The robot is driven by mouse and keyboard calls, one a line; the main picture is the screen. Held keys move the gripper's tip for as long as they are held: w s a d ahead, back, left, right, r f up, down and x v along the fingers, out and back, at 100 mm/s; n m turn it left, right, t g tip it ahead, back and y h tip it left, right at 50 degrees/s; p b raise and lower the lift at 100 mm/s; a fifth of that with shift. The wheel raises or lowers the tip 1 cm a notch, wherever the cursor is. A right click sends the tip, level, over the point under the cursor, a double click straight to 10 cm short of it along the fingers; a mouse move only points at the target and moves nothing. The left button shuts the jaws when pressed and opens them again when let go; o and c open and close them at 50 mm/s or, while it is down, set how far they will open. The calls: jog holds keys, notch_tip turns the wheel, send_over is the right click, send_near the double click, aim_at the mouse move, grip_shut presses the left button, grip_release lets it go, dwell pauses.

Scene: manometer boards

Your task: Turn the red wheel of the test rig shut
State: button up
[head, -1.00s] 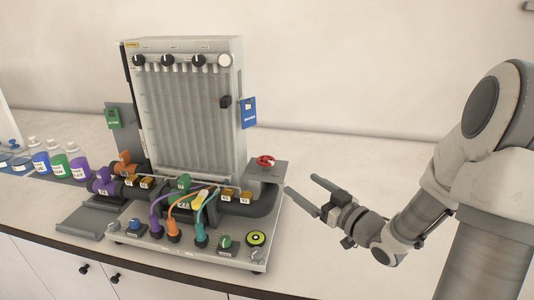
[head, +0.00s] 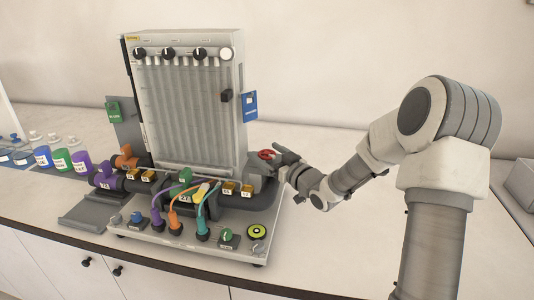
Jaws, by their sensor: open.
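The test rig (head: 190,100) stands on the counter, a tall grey manometer board with a pipe run and a base plate in front. Its red wheel (head: 266,155) sits on a grey block at the rig's right end, below the blue tag. My gripper (head: 279,157) is open at the right side of the red wheel, its fingers pointing left toward it. The fingers overlap the wheel's right part in this view. I cannot tell whether they touch it.
Purple, orange and green valve handles sit along the pipe, with coloured hoses (head: 178,215) in front. A yellow-and-black round knob (head: 257,231) is at the front right of the base. Bottles (head: 62,160) stand at the left.

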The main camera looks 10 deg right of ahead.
jog(key=shift+c, duration=0.2)
jog(key=c, duration=1.3)
jog(key=m+h+b, duration=0.1)
jog(key=b, duration=0.1)
jog(key=shift+a+f+t+b, duration=0.15)
jog(key=shift+f+t+b, duration=0.05)
jog(key=shift+t+b, duration=0.1)
jog(key=shift+c, duration=0.2)
jog(key=m+h+b, duration=0.2)
jog(key=h+b, duration=0.1)
jog(key=shift+r+t, duration=0.15)
jog(key=shift+t, duration=0.25)
jog(key=shift+h, duration=0.3)
jog(key=o, duration=1.4)
jog(key=shift+s, duration=0.15)
